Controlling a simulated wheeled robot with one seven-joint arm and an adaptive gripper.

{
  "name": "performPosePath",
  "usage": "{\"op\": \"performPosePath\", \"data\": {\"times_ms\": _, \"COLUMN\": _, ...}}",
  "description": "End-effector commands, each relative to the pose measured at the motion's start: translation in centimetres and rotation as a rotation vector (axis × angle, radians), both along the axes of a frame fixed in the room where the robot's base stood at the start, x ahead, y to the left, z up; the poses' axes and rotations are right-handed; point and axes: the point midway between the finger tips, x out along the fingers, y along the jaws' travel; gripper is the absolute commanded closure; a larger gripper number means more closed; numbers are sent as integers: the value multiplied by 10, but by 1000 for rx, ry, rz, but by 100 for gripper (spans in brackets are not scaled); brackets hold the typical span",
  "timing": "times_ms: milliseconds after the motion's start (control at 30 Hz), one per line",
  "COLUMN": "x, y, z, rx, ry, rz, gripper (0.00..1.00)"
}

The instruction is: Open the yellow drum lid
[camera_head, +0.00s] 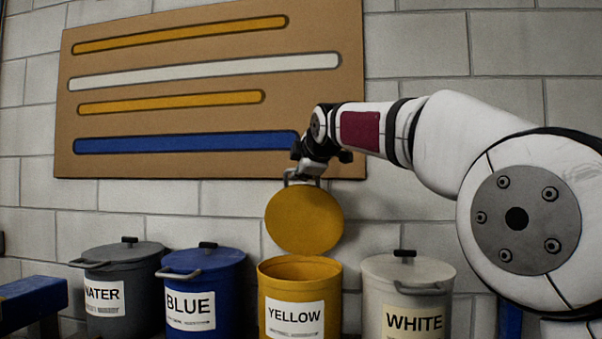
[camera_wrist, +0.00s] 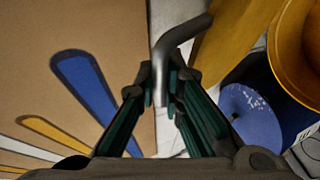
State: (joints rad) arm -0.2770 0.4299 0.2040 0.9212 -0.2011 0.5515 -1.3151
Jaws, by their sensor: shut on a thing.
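The yellow drum (camera_head: 270,292), labelled YELLOW, stands in the row of drums with its mouth open. Its round yellow lid (camera_head: 304,222) is tilted up, close to upright, above the back of the rim. The lid's grey metal handle (camera_head: 289,177) is at its top edge. My gripper (camera_head: 306,168) is at that handle. In the wrist view the bent handle (camera_wrist: 163,75) runs between the two fingers, and my gripper is shut on it. Part of the yellow lid (camera_wrist: 225,45) shows beside it, with the drum rim at the right edge.
The water drum (camera_head: 125,260) and blue drum (camera_head: 228,275) stand to the left, the white drum (camera_head: 430,280) to the right, all lidded. A brown board (camera_head: 215,60) with coloured stripes hangs on the block wall behind my gripper. A blue beam (camera_head: 30,295) is at lower left.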

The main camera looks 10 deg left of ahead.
Motion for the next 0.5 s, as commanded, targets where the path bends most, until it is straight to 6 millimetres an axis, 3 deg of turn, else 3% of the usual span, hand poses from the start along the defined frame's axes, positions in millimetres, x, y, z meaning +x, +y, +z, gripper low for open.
{"op": "performPosePath", "data": {"times_ms": 167, "x": -1, "y": 1, "z": 2, "rx": 4, "ry": -4, "rz": 2, "gripper": 100}}
{"op": "performPosePath", "data": {"times_ms": 200, "x": -1, "y": 1, "z": 2, "rx": 4, "ry": -4, "rz": 2, "gripper": 85}}
{"op": "performPosePath", "data": {"times_ms": 267, "x": -1, "y": 1, "z": 2, "rx": 3, "ry": -3, "rz": 2, "gripper": 71}}
{"op": "performPosePath", "data": {"times_ms": 500, "x": 0, "y": 1, "z": 1, "rx": 1, "ry": -1, "rz": 1, "gripper": 70}}
